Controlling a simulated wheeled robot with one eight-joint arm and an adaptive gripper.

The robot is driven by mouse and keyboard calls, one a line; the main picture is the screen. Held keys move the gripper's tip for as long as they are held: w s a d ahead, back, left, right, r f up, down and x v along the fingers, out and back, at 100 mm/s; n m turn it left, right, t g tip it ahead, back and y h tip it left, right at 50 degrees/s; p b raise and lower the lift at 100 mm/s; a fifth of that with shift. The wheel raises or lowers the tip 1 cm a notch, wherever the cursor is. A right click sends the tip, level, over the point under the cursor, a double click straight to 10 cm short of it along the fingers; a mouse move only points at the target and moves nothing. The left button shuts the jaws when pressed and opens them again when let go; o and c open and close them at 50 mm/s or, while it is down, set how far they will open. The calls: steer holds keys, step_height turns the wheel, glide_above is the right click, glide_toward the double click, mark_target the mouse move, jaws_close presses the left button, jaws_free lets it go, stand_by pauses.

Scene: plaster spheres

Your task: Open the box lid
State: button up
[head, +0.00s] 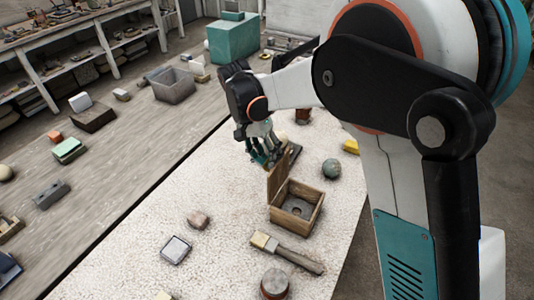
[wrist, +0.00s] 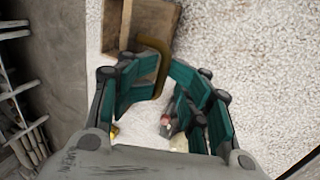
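The small wooden box (head: 311,219) stands on the speckled white surface with its inside showing. Its lid (head: 277,178) stands roughly upright along the box's far left side. My gripper (head: 263,157) is just behind the lid's top edge, with teal fingers pointing down. In the wrist view the box (wrist: 168,22) is at the top. My gripper (wrist: 168,78) has its fingers apart there, and a brown curved edge (wrist: 160,52) lies close to the left finger. I cannot tell whether they touch.
A greenish ball (head: 332,169) and a yellow block (head: 351,147) lie beyond the box. A brush (head: 288,252), a round pot (head: 274,284), a small tray (head: 175,249) and a stone lump (head: 198,219) lie nearer. The speckled surface left of the box is mostly clear.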

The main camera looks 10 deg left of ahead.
steer(key=shift+d+r, duration=0.1)
steer(key=shift+w+r, duration=0.1)
steer(key=shift+r, duration=0.15)
steer(key=v, duration=1.1)
steer(key=shift+a+r, duration=0.25)
steer(key=shift+r, duration=0.1)
